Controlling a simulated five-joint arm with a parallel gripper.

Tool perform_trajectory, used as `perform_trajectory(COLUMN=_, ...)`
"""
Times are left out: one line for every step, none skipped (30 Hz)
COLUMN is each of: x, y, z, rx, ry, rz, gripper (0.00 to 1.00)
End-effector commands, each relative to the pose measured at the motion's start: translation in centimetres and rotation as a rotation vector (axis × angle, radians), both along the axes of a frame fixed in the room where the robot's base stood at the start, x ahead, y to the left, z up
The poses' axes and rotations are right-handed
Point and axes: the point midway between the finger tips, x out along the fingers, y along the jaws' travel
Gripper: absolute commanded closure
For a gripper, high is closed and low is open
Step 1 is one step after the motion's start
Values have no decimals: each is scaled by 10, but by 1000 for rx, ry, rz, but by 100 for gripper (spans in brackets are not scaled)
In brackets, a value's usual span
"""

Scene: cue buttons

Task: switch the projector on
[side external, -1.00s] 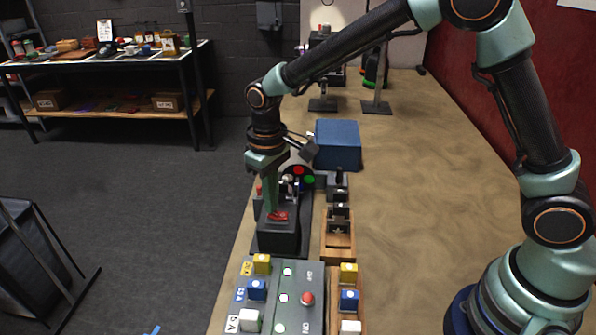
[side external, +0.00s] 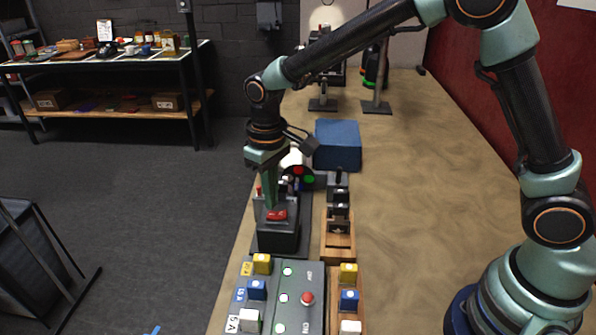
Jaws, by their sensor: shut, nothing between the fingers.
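A red rocker switch (side external: 277,215) sits on top of a black box (side external: 278,238) near the left edge of the table. My gripper (side external: 270,207) points down with its fingers shut and empty, just at the left side of the red switch. I cannot tell whether the fingertips touch it. A dark device on a stand (side external: 323,103) stands at the far end of the table, partly behind my arm, with a pale round spot on the panel behind it. I cannot tell for sure which device is the projector.
A grey panel (side external: 296,270) with a red button (side external: 307,298) and coloured blocks is in front. A wooden rack (side external: 338,248) stands right of the black box. Red and green buttons and a blue box (side external: 338,146) are behind. The table's right side is clear.

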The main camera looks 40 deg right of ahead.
Motion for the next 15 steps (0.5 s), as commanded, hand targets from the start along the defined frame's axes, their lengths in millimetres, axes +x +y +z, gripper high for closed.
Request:
perform_trajectory(x=0, y=0, z=4, rx=1, ry=-2, rz=0, gripper=100)
perform_trajectory(x=0, y=0, z=7, rx=1, ry=-2, rz=0, gripper=100)
perform_trajectory(x=0, y=0, z=9, rx=1, ry=-2, rz=0, gripper=100)
perform_trajectory(x=1, y=0, z=12, rx=1, ry=-2, rz=0, gripper=100)
perform_trajectory(x=0, y=0, z=14, rx=1, ry=-2, rz=0, gripper=100)
perform_trajectory(x=0, y=0, z=17, rx=1, ry=-2, rz=0, gripper=100)
perform_trajectory(x=0, y=0, z=19, rx=1, ry=-2, rz=0, gripper=100)
perform_trajectory(x=0, y=0, z=21, rx=1, ry=-3, rz=0, gripper=100)
perform_trajectory(x=0, y=0, z=24, rx=1, ry=-2, rz=0, gripper=100)
perform_trajectory(x=0, y=0, z=26, rx=0, ry=-1, rz=0, gripper=100)
perform_trajectory(x=0, y=0, z=28, rx=0, ry=-1, rz=0, gripper=100)
perform_trajectory(x=0, y=0, z=31, rx=1, ry=-2, rz=0, gripper=100)
perform_trajectory(x=0, y=0, z=33, rx=1, ry=-3, rz=0, gripper=100)
perform_trajectory(x=1, y=0, z=36, rx=1, ry=-3, rz=0, gripper=100)
perform_trajectory(x=0, y=0, z=39, rx=1, ry=-2, rz=0, gripper=100)
